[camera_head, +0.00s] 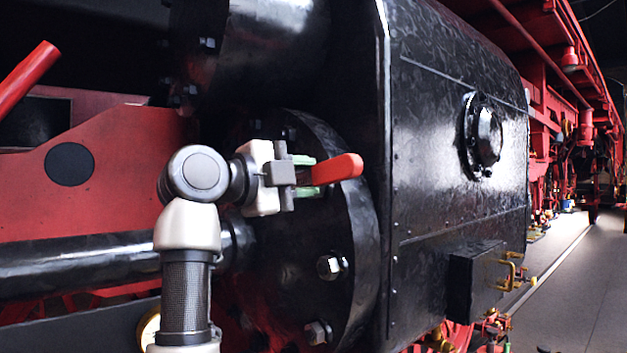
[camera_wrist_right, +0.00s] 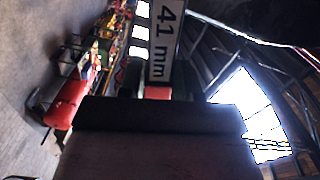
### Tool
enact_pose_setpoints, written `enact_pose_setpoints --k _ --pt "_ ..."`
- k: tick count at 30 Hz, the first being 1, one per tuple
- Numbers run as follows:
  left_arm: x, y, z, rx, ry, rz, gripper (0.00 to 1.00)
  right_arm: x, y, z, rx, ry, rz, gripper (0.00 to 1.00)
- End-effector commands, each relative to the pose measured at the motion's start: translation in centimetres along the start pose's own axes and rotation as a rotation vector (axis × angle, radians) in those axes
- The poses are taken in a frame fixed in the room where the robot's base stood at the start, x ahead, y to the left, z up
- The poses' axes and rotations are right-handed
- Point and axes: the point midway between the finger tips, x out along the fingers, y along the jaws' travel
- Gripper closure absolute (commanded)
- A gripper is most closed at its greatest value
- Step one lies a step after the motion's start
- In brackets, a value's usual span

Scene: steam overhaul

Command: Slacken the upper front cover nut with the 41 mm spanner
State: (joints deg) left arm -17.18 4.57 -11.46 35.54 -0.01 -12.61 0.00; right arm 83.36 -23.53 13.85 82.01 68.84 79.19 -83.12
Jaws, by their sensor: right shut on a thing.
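My right gripper (camera_head: 309,175) is in front of the round black front cover (camera_head: 355,205), in its upper part. Its green-padded fingers are shut on the spanner, whose red handle (camera_head: 340,167) sticks out to the right. The spanner's jaw end cannot be made out. In the right wrist view, a white plate (camera_wrist_right: 166,40) reads "41 mm", with a small red part (camera_wrist_right: 157,92) below it. A bright hex nut (camera_head: 329,267) shows on the cover's right side, and a lower nut (camera_head: 318,332) below it. My gripper may hide other nuts. My left gripper is not in view.
The large black cylinder casing (camera_head: 450,130) stands close to the right of the gripper. A black box (camera_head: 475,283) with brass handles juts from its lower side. A black rod (camera_head: 80,265) runs in at left. Open floor (camera_head: 585,290) lies at far right.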

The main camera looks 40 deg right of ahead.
Motion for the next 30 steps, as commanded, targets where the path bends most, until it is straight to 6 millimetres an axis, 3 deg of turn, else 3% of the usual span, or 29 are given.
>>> enact_pose_setpoints --k 8,30 --pt "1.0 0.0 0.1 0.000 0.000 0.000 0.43 -1.1 0.3 -0.7 0.005 0.001 -0.002 1.00" --pt "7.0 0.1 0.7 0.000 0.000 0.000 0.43 -1.1 2.6 -10.9 0.005 0.001 -0.003 1.00"
